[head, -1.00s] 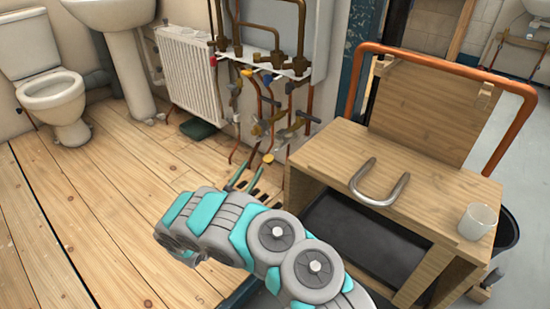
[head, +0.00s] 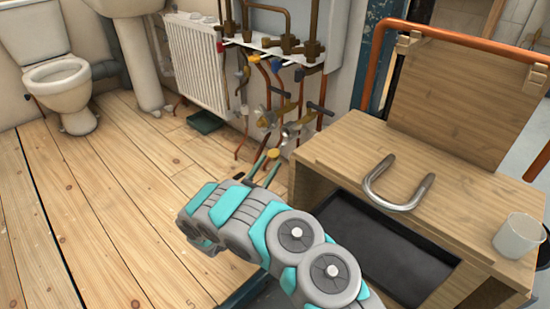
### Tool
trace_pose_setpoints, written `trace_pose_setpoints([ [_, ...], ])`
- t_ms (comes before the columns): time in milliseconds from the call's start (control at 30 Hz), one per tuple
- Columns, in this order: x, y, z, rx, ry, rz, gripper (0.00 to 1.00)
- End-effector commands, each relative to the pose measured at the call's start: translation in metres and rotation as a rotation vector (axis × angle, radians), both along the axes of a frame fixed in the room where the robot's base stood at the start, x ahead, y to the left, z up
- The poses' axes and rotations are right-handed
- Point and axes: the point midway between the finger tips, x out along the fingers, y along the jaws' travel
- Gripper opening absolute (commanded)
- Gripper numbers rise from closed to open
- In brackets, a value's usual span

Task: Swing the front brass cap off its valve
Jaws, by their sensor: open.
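Several brass valves with dark handles (head: 290,129) stand on copper pipes in front of the wall. A small round yellow-brass cap (head: 272,153) shows low in front of them. My gripper (head: 266,163) reaches toward it from the front, with two thin teal fingers apart and nothing seen between them. The fingertips appear just below and beside the cap; I cannot tell whether they touch it. My own arm hides the floor below the gripper and part of the pipes' lower ends.
A wooden bench (head: 450,190) at right carries a U-shaped metal pipe (head: 398,192) and a white cup (head: 518,236). The plank floor (head: 110,210) at left is clear.

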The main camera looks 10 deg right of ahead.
Motion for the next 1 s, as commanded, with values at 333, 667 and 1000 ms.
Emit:
trace_pose_setpoints([
  [333,0.026,-0.027,0.013,0.001,0.002,-0.002,0.63],
  [667,0.028,-0.028,0.015,0.001,0.002,0.000,0.61],
  [1000,0.027,-0.028,0.015,0.001,0.002,0.000,0.23],
])
